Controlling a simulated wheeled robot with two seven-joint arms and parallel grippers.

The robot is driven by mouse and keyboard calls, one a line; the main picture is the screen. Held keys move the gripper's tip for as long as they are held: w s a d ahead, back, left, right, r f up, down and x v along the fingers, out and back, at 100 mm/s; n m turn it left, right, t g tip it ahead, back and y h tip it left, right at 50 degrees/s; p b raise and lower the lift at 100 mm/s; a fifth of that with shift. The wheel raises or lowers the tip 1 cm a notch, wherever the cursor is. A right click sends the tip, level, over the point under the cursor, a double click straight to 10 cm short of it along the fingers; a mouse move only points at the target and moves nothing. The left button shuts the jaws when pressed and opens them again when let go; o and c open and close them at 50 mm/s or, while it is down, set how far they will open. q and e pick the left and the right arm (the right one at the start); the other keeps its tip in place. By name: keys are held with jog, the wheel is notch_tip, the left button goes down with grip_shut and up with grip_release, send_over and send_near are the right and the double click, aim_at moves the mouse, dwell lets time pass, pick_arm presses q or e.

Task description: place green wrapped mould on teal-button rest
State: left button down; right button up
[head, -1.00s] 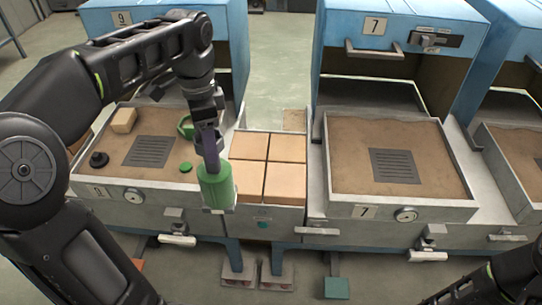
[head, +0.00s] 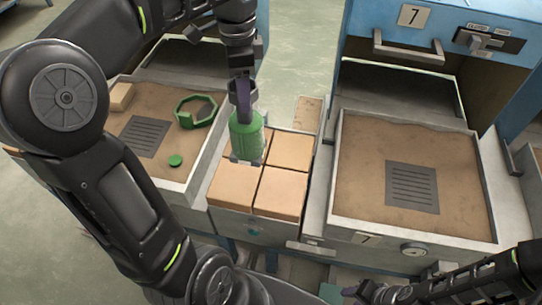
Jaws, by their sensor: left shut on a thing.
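The green wrapped mould (head: 246,139) is upright in my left gripper (head: 242,104), which is shut on its top from above. The mould appears over the back-left pad of the teal-button rest (head: 231,186), a block topped with tan square pads. I cannot tell whether its base touches the pad. The teal button (head: 254,231) is on the rest's front face. The mould hides part of the back-left pad. My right gripper (head: 372,292) is at the bottom right, empty as far as I see; its jaws are unclear.
A sand tray (head: 350,205) with a dark grate stands right of the rest, below the blue oven marked 7 (head: 397,60). The left sand tray (head: 188,178) holds a green open ring (head: 197,112), a green disc (head: 175,160) and a tan block (head: 121,97).

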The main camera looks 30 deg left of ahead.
aim_at(246, 121)
pick_arm(q)
jog(key=shift+w, duration=0.15)
jog(key=shift+r, duration=0.1)
notch_tip(246, 121, down, 6)
jog(key=shift+f, duration=0.2)
dwell(0.4)
notch_tip(246, 121, down, 3)
jog(key=shift+f, duration=0.35)
